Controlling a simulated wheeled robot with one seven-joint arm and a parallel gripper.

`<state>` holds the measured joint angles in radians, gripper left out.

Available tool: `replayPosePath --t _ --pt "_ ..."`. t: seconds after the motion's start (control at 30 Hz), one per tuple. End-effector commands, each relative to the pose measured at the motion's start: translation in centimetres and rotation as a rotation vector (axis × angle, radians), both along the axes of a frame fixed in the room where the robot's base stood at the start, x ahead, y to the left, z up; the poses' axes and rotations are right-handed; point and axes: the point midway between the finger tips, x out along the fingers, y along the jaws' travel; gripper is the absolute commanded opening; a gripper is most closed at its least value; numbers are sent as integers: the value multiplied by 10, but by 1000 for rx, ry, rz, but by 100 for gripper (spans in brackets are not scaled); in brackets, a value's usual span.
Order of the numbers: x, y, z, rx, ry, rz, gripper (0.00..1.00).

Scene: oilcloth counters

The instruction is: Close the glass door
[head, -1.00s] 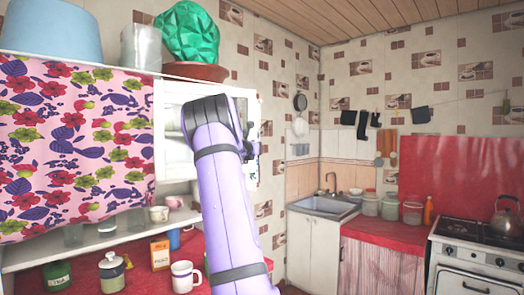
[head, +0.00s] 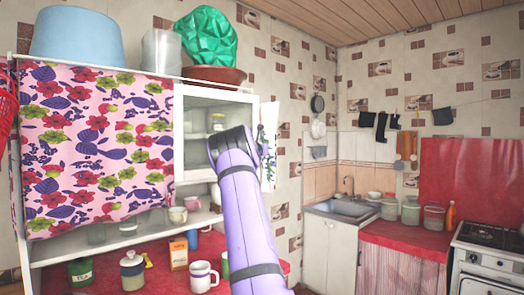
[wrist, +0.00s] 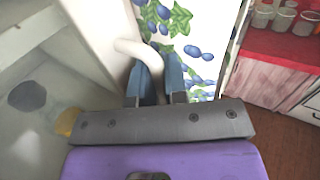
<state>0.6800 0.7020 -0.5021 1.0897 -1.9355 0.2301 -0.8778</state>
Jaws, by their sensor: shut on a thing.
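The glass door (head: 179,118) has a white frame and hangs on the wall cabinet, with jars showing dimly behind its pane. In the head view it lies roughly in line with the cabinet front; I cannot tell whether a gap is left. In the wrist view the white door frame (wrist: 98,35) runs beside the pane (wrist: 38,75) at the left. My gripper (wrist: 158,78) is shut on the curved white door handle (wrist: 128,46), with its blue fingers on both sides of it. In the head view my arm hides the gripper and the handle.
A patterned cloth (head: 100,140) covers the cabinet's left part. A plum-patterned cloth (head: 269,140) hangs at its right side. A brown bowl (head: 214,74) and a blue tub (head: 78,38) stand on top. Mugs and jars stand on the red counter (head: 135,283) below.

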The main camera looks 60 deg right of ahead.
Motion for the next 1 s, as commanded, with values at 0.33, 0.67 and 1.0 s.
replayPosePath --t 0.33,0.67,1.0 --pt "7 4 3 -2 -6 11 36" --pt "7 4 3 -2 -4 12 36" --pt "-3 35 3 0 -3 12 36"
